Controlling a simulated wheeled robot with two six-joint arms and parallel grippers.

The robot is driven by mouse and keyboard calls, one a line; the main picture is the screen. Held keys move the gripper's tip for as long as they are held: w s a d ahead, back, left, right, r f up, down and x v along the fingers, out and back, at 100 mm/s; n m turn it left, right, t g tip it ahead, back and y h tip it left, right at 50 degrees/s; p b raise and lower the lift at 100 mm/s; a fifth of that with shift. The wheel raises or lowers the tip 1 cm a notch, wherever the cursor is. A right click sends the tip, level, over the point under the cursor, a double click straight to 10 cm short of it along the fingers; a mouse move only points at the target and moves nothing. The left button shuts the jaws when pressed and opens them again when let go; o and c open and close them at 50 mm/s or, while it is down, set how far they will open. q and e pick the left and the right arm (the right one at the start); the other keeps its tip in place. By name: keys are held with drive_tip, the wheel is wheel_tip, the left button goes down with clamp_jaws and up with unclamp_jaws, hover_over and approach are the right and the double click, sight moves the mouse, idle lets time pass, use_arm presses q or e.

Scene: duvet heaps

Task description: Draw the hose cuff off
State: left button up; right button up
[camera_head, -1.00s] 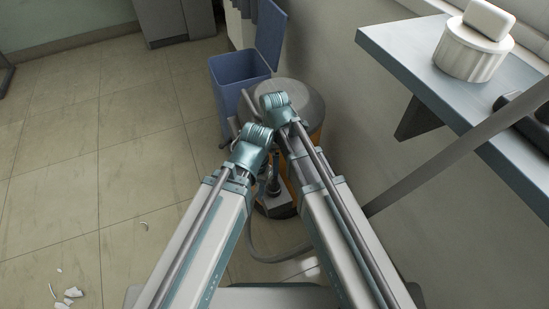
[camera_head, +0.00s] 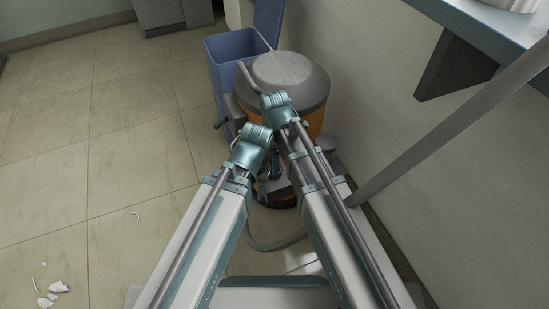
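A vacuum cleaner with an orange drum and a grey lid (camera_head: 290,80) stands on the floor ahead, against the wall. A grey loop of hose (camera_head: 268,246) lies on the floor between my arms. I cannot make out the hose cuff; my arms cover the front of the vacuum. Both arms reach forward and their wrists nearly meet in front of the drum. Small dark parts show low between the wrists, but I cannot separate my left and right gripper fingers there.
A blue bin (camera_head: 236,62) with its lid raised stands behind and left of the vacuum. A wall shelf (camera_head: 483,28) juts out at upper right. White broken shards (camera_head: 52,291) lie on the tiled floor at lower left. The left floor is otherwise mostly clear.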

drive_tip(key=shift+f+b, duration=0.55)
drive_tip(key=shift+f, duration=0.4)
drive_tip(key=shift+c, duration=0.4)
clamp_jaws()
drive_tip(key=shift+r, duration=0.15)
